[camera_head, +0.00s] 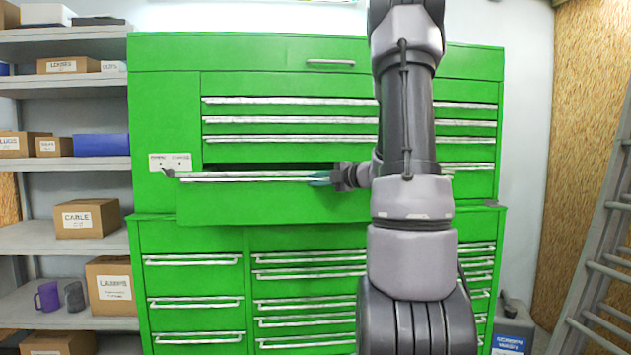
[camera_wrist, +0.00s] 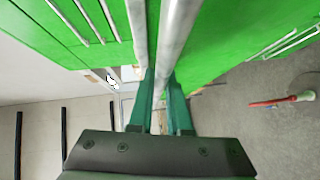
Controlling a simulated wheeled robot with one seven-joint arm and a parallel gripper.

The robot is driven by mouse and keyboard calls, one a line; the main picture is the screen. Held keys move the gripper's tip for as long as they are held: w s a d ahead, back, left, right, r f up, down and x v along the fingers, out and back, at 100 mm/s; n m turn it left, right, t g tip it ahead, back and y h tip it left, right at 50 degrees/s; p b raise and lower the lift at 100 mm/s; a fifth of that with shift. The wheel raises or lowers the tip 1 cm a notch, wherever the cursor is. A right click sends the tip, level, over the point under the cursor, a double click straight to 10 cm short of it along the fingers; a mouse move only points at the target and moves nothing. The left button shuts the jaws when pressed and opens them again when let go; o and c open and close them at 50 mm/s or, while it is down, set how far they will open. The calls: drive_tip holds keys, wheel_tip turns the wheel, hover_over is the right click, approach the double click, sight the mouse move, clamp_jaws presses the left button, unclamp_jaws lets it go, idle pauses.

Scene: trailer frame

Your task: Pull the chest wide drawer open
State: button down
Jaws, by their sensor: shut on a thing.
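The green tool chest (camera_head: 310,58) fills the middle of the head view. Its wide drawer (camera_head: 250,205) stands out from the chest front, with a dark gap showing above it. A long pale bar handle (camera_head: 250,179) runs along the drawer's top edge. My gripper (camera_head: 320,180) is at the handle, right of its middle, in the head view. In the wrist view my gripper's green fingers (camera_wrist: 160,90) are closed around the handle bar (camera_wrist: 175,35). The drawer's right end is hidden behind my arm.
Grey shelves (camera_head: 75,165) with boxes and mugs stand at the left. A grey ladder (camera_head: 605,235) leans at the right by a wood-textured panel (camera_head: 590,110). In the wrist view a red-handled object (camera_wrist: 270,102) lies on the grey floor.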

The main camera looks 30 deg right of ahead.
drive_tip(key=shift+s, duration=0.15)
drive_tip(key=c, duration=1.2)
unclamp_jaws()
drive_tip(key=shift+o, duration=0.2)
drive_tip(key=v, duration=1)
drive_tip(key=shift+s+d, duration=0.2)
drive_tip(key=shift+s, duration=0.15)
